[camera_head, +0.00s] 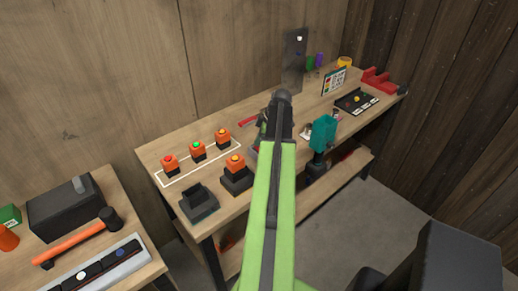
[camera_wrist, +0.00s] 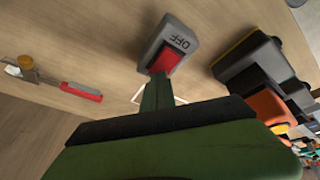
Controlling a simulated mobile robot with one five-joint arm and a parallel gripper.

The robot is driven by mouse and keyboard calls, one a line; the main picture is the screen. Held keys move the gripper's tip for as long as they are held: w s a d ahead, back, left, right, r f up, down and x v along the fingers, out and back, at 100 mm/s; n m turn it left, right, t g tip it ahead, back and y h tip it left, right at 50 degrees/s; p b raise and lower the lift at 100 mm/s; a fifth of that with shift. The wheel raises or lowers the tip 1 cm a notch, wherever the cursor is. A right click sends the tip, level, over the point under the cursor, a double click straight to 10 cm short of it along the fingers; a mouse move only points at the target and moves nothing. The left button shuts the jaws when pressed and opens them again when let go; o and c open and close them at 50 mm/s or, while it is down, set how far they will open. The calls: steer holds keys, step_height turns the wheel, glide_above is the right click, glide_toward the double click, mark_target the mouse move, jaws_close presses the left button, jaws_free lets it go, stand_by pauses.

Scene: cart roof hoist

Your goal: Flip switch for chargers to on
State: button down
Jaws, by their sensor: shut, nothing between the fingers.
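In the wrist view, a grey switch box (camera_wrist: 166,38) lies on the wooden bench top, with "OFF" printed on it. The box has a red rocker (camera_wrist: 164,62). My gripper (camera_wrist: 158,80) is shut and empty, its dark green fingertips right at the rocker's near edge. I cannot tell whether they touch it. In the head view, my green arm covers the switch and most of the gripper. A black charger dock (camera_head: 199,208) stands at the front of the bench; another (camera_head: 236,184) beside it holds an orange battery (camera_head: 235,162).
Several orange batteries with coloured tops, such as one with a green top (camera_head: 197,150), stand in a white outline at left. A teal tool (camera_head: 323,132) stands right of my arm. A hammer (camera_head: 82,238) lies on the left bench.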

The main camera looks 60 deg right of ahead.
steer(key=shift+f, duration=0.25)
step_height(320, 180, up, 7)
steer(key=s+p, duration=0.1)
steer(key=p, duration=0.5)
steer(key=shift+a+p, duration=0.15)
steer(key=shift+p, duration=0.15)
